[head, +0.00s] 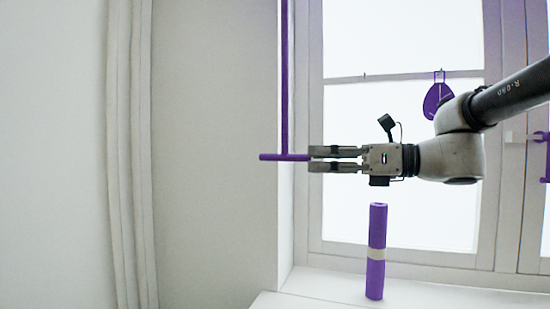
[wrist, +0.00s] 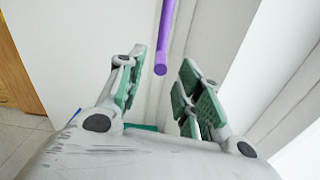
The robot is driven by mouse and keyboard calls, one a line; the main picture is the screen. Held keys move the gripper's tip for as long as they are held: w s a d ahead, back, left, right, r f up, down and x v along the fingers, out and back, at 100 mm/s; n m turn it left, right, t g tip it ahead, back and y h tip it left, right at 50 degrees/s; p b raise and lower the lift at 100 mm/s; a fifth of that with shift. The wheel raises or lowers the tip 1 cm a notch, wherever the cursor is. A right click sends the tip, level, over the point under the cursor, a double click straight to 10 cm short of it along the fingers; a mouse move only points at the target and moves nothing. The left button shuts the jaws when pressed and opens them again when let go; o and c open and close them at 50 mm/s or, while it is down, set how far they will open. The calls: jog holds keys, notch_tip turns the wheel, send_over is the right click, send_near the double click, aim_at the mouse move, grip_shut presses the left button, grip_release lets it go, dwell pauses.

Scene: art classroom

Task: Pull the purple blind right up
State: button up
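A purple vertical rod (head: 285,80) comes down from the top edge in the head view and ends in a purple crossbar handle (head: 272,157). The blind itself is not clearly in view. My gripper (head: 312,159) points left, level with the crossbar, its fingertips at the crossbar's right end. In the wrist view my gripper (wrist: 162,62) is open, and the end of a purple bar (wrist: 161,68) shows between the spread fingers, touching neither pad there. I cannot tell how deep the bar lies between the fingers.
A purple roll with a pale band (head: 376,232) stands upright on the white sill (head: 330,287), below my gripper. A purple flat item (head: 435,101) hangs on the window behind my arm. A wall and curtain (head: 130,150) are at the left. The space left of the crossbar is clear.

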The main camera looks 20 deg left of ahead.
aim_at(289, 157)
jog(key=shift+m, duration=0.4)
jog(key=a, duration=0.8)
jog(key=shift+w+r, duration=0.2)
jog(key=shift+w, duration=0.1)
grip_shut()
